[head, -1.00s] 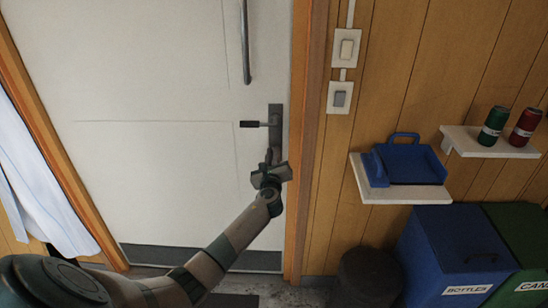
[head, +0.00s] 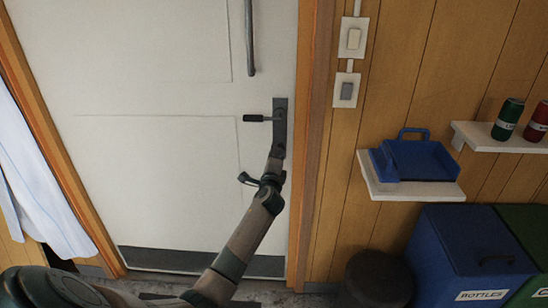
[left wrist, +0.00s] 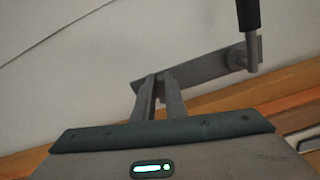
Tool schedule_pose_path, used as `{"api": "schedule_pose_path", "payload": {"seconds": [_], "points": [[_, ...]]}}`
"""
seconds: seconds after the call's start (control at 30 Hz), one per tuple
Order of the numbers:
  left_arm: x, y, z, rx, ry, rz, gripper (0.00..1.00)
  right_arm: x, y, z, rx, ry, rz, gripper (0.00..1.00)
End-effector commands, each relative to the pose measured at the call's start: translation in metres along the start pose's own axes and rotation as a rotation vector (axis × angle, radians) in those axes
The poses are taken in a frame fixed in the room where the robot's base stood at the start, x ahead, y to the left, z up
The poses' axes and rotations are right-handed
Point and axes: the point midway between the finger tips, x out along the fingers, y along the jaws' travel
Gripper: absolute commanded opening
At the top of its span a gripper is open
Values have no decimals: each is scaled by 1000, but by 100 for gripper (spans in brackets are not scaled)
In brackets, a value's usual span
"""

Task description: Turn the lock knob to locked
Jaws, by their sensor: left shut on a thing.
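The white door (head: 180,150) is closed in its wooden frame. A grey lock plate (head: 280,104) with a dark lever handle (head: 257,118) sits near the door's right edge. My left gripper (head: 279,150) is at the lower part of this plate, below the lever. In the left wrist view, its two fingers (left wrist: 160,90) are close together at the end of the plate (left wrist: 195,68) away from the lever (left wrist: 249,25). They are shut on the lock knob, which they hide, so its angle cannot be read. My right gripper is out of view.
A long grey pull bar (head: 249,38) is higher on the door.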

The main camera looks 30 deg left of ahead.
Motion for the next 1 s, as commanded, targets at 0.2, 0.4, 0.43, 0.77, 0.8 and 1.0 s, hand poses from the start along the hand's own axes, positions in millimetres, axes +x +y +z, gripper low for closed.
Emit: {"api": "schedule_pose_path", "payload": {"seconds": [0.2, 0.4, 0.43, 0.77, 0.8, 1.0], "points": [[-1, 6, -2, -147, 0, 3, 0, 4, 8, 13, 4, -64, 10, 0], [-1, 7, -1, -219, 0, 3, 0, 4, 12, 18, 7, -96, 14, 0], [-1, 7, -1, -225, 0, 3, 0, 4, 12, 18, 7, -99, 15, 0], [-1, 7, -1, -243, 0, 4, 0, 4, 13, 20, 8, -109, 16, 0], [-1, 7, -1, -242, 0, 4, 0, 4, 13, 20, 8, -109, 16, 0], [-1, 7, -1, -242, 0, 4, 30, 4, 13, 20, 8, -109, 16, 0]]}}
